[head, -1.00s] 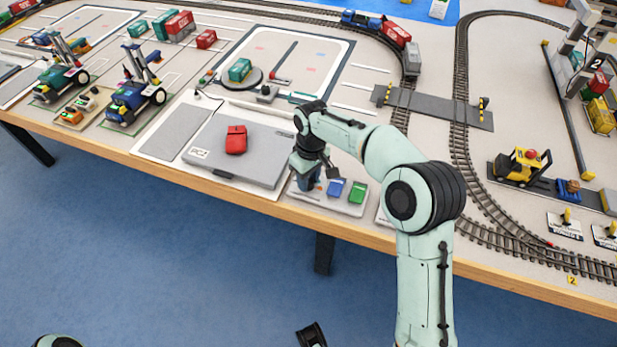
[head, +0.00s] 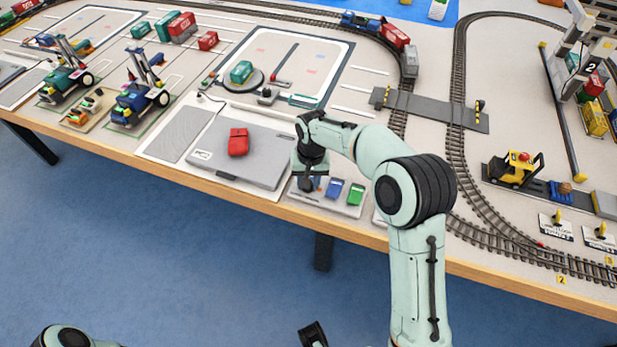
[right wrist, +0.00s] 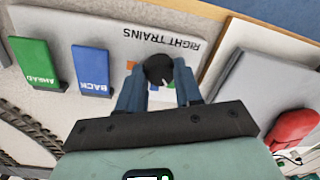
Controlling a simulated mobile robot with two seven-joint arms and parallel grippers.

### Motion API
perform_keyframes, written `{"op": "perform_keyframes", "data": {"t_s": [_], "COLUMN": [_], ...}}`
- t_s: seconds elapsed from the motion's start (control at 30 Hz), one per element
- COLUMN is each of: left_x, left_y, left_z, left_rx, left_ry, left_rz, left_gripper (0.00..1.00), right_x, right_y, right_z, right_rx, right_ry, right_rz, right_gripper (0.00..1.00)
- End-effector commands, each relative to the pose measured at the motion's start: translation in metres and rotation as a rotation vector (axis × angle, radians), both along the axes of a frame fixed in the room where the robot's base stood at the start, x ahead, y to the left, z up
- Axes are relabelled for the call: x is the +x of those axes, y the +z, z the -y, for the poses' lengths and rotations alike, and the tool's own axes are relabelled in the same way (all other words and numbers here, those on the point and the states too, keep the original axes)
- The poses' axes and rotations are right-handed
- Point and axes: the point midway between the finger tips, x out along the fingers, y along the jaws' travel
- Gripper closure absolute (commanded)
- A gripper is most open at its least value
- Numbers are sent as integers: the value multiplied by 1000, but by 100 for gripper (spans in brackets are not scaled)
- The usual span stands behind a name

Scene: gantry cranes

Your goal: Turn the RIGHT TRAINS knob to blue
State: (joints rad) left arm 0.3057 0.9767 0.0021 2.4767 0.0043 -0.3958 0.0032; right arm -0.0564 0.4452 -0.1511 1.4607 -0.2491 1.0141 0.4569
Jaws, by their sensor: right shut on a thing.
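My right gripper (head: 309,186) is over the left part of the RIGHT TRAINS panel (head: 325,203). In the right wrist view, my right gripper (right wrist: 158,88) has its blue fingers shut on the black round knob (right wrist: 158,69), one on each side. The panel (right wrist: 115,32) carries the lettering RIGHT TRAINS, upside down in that view. I cannot tell clearly which colour the knob points to.
A blue lever (right wrist: 92,70) and a green lever (right wrist: 35,65) stand beside the knob on the panel. A grey flat case with a red block (head: 238,142) lies left of my gripper. Train tracks (head: 459,130) run on the right. The table's wooden edge is close in front.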

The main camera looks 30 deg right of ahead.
Motion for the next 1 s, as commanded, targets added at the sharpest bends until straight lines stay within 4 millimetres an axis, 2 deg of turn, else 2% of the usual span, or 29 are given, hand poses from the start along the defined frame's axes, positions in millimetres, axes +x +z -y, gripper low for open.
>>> {"op": "perform_keyframes", "data": {"t_s": [0.5,0.7,1.0], "left_x": [-3,-1,0], "left_y": [16,21,24], "left_z": [0,0,0], "left_rx": [-2,-1,-2], "left_ry": [-3,-4,-3], "left_rz": [-16,-14,-13], "left_gripper": [57,57,57], "right_x": [0,0,0], "right_y": [1,0,0], "right_z": [-1,-1,-1], "right_rx": [0,-1,0], "right_ry": [-455,-574,-664], "right_rz": [0,0,-1], "right_gripper": [96,96,96]}}
